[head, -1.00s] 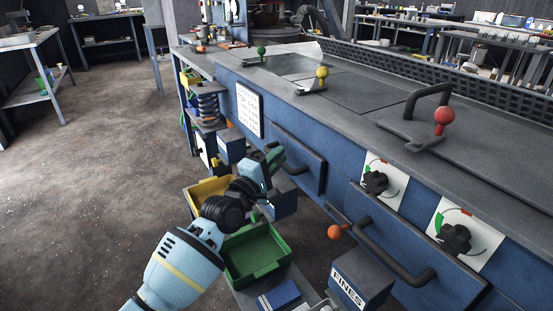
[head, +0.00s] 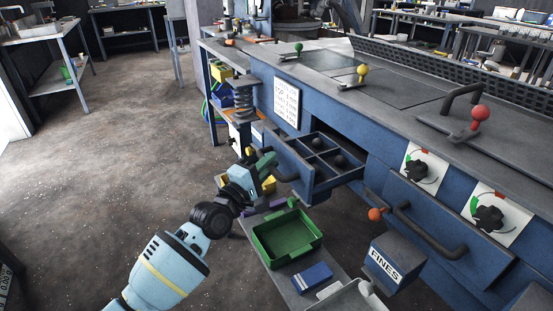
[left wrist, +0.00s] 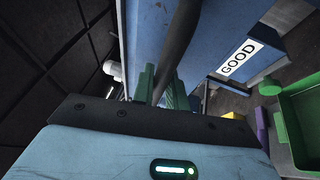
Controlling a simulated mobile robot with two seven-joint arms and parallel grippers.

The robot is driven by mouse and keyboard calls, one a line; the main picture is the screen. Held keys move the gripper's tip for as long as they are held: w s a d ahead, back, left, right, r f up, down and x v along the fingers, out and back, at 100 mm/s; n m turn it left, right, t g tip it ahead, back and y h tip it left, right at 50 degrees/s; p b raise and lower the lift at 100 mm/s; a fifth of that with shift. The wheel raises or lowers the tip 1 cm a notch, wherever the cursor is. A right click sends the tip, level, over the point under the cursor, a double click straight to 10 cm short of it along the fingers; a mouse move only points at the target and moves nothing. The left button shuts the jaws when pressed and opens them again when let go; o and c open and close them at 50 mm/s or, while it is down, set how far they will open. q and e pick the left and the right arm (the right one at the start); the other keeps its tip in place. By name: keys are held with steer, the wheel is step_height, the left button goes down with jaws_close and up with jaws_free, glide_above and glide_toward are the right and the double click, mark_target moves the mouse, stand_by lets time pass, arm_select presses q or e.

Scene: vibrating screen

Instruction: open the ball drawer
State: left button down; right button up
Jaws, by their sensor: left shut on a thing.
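The ball drawer (head: 294,158) is pulled out of the blue machine in the head view. Its inside has several compartments with dark balls (head: 341,161) in them. My left gripper (head: 268,167) is shut on the drawer's dark handle (head: 288,177). In the left wrist view, the green fingers (left wrist: 160,88) are on either side of the dark handle bar (left wrist: 181,38), with the blue drawer front (left wrist: 145,35) behind it. My right gripper is not in view.
Below the drawer are a green tray (head: 287,252) and a blue box (head: 312,278) on a low shelf. A second drawer (head: 433,206) with a handle is shut to the right, above a FINES box (head: 392,255). Floor to the left is clear.

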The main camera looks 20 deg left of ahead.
arm_select(q)
steer(key=shift+s+a+f+p, duration=0.1)
steer(key=shift+s+a+p, duration=0.1)
steer(key=shift+s+a, duration=0.5)
steer(key=shift+s+a+f+p, duration=0.1)
steer(key=shift+s+a+p, duration=0.1)
steer(key=shift+s+a, duration=0.5)
steer(key=shift+s+d, duration=0.15)
steer(key=shift+d, duration=0.05)
steer(key=c, duration=1.8)
jaws_free()
steer(key=shift+c, duration=0.2)
steer(key=o, duration=0.4)
steer(key=shift+s+a+r, duration=0.15)
steer(key=shift+s, duration=0.05)
steer(key=shift+o, duration=0.2)
steer(key=v, duration=0.7)
steer(key=shift+s+p, duration=0.3)
steer(key=shift+s, duration=0.1)
